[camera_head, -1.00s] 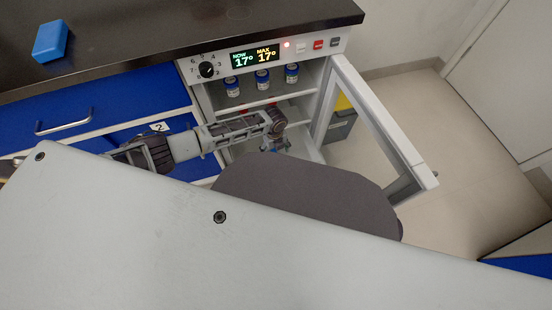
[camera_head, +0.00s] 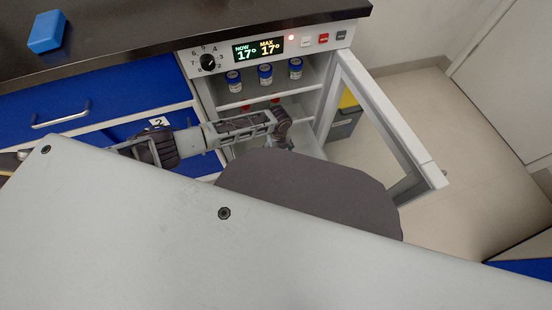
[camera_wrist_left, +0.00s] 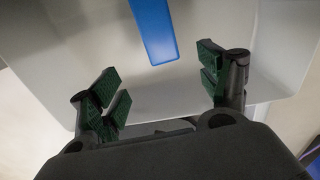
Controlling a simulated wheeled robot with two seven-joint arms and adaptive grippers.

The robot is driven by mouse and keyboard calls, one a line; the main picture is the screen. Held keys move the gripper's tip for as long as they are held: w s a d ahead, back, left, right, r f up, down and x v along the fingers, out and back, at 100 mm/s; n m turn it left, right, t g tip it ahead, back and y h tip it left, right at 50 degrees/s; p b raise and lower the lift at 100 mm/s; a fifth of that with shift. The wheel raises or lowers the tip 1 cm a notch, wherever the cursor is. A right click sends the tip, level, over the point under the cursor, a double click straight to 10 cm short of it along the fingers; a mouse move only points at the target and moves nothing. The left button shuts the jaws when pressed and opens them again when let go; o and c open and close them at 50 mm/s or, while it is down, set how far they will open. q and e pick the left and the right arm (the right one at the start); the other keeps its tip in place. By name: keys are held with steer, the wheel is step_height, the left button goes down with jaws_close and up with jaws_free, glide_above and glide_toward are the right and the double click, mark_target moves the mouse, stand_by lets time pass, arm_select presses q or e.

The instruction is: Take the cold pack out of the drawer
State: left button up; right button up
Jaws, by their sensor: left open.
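A blue strip-shaped thing, which looks like the cold pack (camera_wrist_left: 153,32), lies in a white tray-like space, likely the drawer (camera_wrist_left: 220,20), in the left wrist view. Its far end is cut off by the top edge. My left gripper (camera_wrist_left: 162,92) is open and empty, its green-padded fingers spread on either side below the pack's near end, apart from it. In the head view my left arm reaches into the open white cabinet (camera_head: 307,96) below the shelf, and its fingers are mostly hidden. My right gripper is not in view.
The cabinet's framed door (camera_head: 392,130) stands open to the right. Small blue-capped jars (camera_head: 265,75) stand on the upper shelf. A blue block (camera_head: 47,32) lies on the dark counter (camera_head: 150,30). Closed blue drawers (camera_head: 90,95) are at left. A grey bin (camera_head: 345,125) stands behind the door.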

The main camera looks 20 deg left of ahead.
mark_target(279, 162)
arm_select(q)
step_height(279, 162, down, 3)
steer(key=shift+f+b, duration=0.2)
steer(key=shift+b, duration=0.5)
steer(key=shift+f+b, duration=0.55)
steer(key=shift+f, duration=0.6)
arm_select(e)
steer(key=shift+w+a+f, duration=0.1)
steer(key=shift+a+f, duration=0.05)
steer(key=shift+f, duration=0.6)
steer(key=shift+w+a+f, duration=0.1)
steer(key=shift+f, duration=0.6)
arm_select(q)
steer(key=shift+w+d+f+b, duration=0.1)
steer(key=shift+w+f+b, duration=0.05)
steer(key=shift+f+b, duration=1.7)
steer(key=shift+f, duration=0.75)
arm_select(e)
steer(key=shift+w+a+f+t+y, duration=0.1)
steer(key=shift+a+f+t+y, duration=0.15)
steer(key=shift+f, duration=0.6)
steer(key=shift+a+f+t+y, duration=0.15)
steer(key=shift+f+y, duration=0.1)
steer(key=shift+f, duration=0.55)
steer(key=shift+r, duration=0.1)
arm_select(q)
steer(key=shift+c, duration=1)
steer(key=c, duration=1)
